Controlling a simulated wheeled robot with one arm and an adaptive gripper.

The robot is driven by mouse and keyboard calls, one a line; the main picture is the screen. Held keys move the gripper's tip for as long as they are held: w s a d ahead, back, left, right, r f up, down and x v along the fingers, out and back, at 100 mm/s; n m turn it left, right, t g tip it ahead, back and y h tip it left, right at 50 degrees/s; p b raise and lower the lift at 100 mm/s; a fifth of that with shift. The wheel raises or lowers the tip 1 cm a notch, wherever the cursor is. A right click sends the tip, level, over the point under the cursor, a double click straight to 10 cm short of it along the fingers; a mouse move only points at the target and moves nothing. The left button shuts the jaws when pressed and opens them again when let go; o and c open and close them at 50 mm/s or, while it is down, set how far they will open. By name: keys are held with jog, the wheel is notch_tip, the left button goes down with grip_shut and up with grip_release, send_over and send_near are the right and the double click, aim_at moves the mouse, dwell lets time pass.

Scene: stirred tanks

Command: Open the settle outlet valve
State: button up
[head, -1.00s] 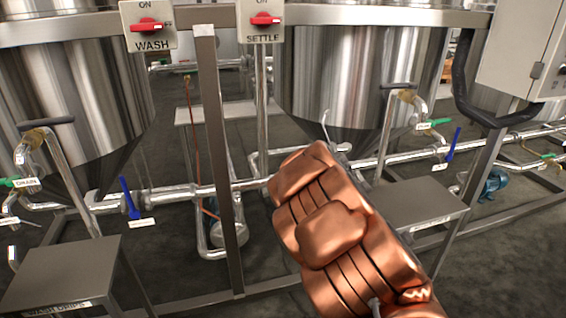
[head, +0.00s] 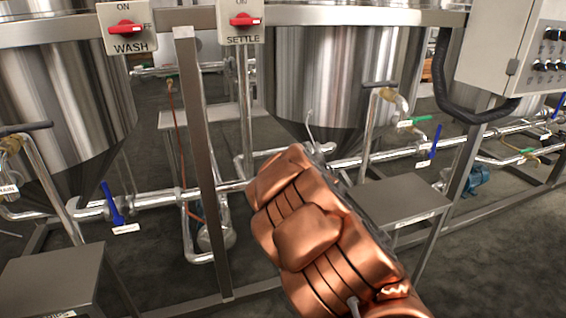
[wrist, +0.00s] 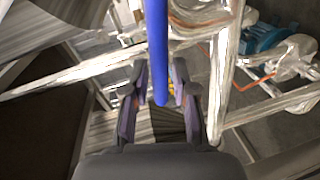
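The settle outlet valve appears to be the one with the blue handle (head: 435,144) on the pipe right of the SETTLE tank (head: 318,85). This handle stands upright, leaning slightly right, with a small white label below it. The copper-coloured forearm of mine fills the lower middle of the head view and hides my gripper there. In the wrist view my gripper (wrist: 158,88) is open, its two dark fingers on either side of a long blue handle (wrist: 157,45). Gaps show between handle and fingers; I cannot tell how deep it lies between them.
The SETTLE switch (head: 242,20) and WASH switch (head: 126,28) sit on the upper rail. Another blue handle (head: 112,204) is on the left pipe. A steel post (head: 205,160), a grey step (head: 400,207) and a control box (head: 520,50) stand around. A blue motor (wrist: 262,42) shows at right.

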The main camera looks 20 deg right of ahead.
jog(key=shift+s, duration=0.2)
jog(key=s+r, duration=0.1)
jog(key=s, duration=0.6)
jog(key=shift+a+r, duration=0.15)
jog(key=shift+r, duration=0.1)
jog(key=s+d+r+m+g+h+p, duration=0.25)
jog(key=s+r+m+p, duration=0.3)
jog(key=r+p, duration=0.45)
jog(key=s+d+r+m+g+h+p, duration=0.25)
jog(key=s+r+m+g+p, duration=0.2)
jog(key=s+r+p, duration=0.45)
jog(key=s+a+r+m+g+y+p, duration=0.1)
jog(key=s+a+r+g+y+p, duration=0.1)
jog(key=s+a+r+p, duration=0.5)
jog(key=s+a+r+m+g+y+p, duration=0.2)
jog(key=s+a+r+g+p, duration=0.3)
jog(key=s, duration=0.9)
jog(key=s+a+r+m+g+y+p, duration=0.1)
jog(key=s+a+r+m+g+p, duration=0.1)
jog(key=s+a+r+p, duration=0.8)
jog(key=r+g+p, duration=0.1)
jog(key=p, duration=0.5)
jog(key=shift+s+r+g+y, duration=0.3)
jog(key=shift+s+r+y, duration=0.05)
jog(key=shift+r+y, duration=0.05)
